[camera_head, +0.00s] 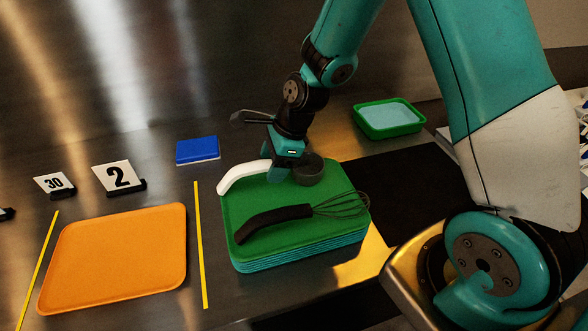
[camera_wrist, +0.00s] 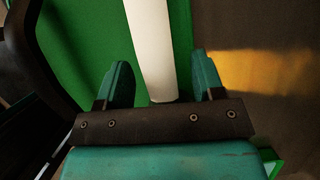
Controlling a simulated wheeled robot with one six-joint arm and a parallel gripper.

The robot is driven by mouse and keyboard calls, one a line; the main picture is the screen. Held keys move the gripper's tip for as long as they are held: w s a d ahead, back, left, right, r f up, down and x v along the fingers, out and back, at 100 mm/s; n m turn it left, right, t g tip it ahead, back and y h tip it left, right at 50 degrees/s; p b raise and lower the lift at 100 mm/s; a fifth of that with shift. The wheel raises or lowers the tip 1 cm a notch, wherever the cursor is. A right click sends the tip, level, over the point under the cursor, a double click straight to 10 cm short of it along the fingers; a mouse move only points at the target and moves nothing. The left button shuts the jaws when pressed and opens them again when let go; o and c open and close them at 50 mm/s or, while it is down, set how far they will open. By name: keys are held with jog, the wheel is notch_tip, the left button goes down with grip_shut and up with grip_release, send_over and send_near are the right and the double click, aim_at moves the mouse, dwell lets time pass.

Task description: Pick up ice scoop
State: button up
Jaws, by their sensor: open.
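The ice scoop has a long white handle (camera_head: 240,175) and a dark grey cup-like end (camera_head: 308,170). It lies at the back of a stack of trays with a green top tray (camera_head: 295,236). My gripper (camera_head: 282,172) is low over the scoop, between the handle's visible length and the dark end. In the wrist view my gripper (camera_wrist: 163,78) is open, with the white handle (camera_wrist: 150,40) between its two fingers and a gap on each side. The fingers hide part of the scoop in the head view.
A whisk (camera_head: 275,217) with a black handle lies on the green tray in front of the scoop. An orange tray (camera_head: 115,258) lies at left, a blue block (camera_head: 197,150) behind, and a green container (camera_head: 388,118) at the back right.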

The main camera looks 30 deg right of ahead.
aim_at(269, 162)
jog(key=shift+x, duration=1.1)
jog(key=c, duration=1)
jog(key=shift+r, duration=0.1)
notch_tip(269, 162, up, 20)
jog(key=b, duration=0.1)
jog(key=shift+b, duration=0.35)
